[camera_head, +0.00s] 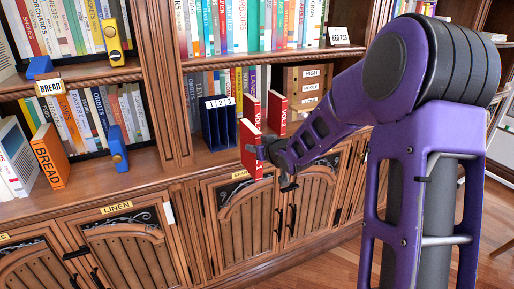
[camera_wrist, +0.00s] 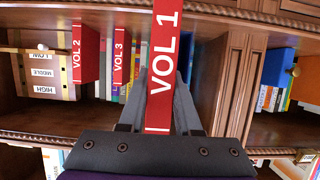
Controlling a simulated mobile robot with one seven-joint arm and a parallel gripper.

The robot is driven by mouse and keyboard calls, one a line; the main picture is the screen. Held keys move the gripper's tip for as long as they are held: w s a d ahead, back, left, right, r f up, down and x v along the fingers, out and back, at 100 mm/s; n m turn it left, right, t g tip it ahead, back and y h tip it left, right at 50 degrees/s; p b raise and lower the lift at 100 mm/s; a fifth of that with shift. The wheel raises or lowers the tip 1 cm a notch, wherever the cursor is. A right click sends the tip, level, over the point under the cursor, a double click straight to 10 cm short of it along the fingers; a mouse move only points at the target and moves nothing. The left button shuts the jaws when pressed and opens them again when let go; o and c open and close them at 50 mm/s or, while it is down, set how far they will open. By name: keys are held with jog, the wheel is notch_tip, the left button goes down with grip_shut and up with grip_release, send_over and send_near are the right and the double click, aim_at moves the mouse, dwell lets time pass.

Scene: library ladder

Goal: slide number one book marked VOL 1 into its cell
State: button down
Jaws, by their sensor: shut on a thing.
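The red VOL 1 book (camera_head: 252,158) is in my gripper (camera_head: 266,152), held upright in front of the shelf. In the wrist view its spine (camera_wrist: 162,70) stands between the two grey fingers (camera_wrist: 158,112), which are shut on it. The dark blue rack (camera_head: 219,128) with cells marked 1, 2, 3 stands on the shelf, behind and left of the held book and apart from it. In the wrist view the book mostly hides the rack (camera_wrist: 206,58).
Red books VOL 3 (camera_head: 250,105) and VOL 2 (camera_head: 277,115) stand on the shelf right of the rack. A wooden box (camera_head: 310,85) with HIGH and MIDDLE labels is farther right. A shelf divider (camera_head: 168,90) is left of the rack. An orange BREAD book (camera_head: 50,157) stands far left.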

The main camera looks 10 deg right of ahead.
jog(key=shift+s+d+r, duration=0.1)
jog(key=shift+s, duration=0.2)
dwell(0.4)
jog(key=s+d+p, duration=0.1)
jog(key=s+d, duration=0.1)
jog(key=s, duration=0.6)
jog(key=shift+d, duration=0.35)
dwell(1.1)
jog(key=shift+s, duration=0.15)
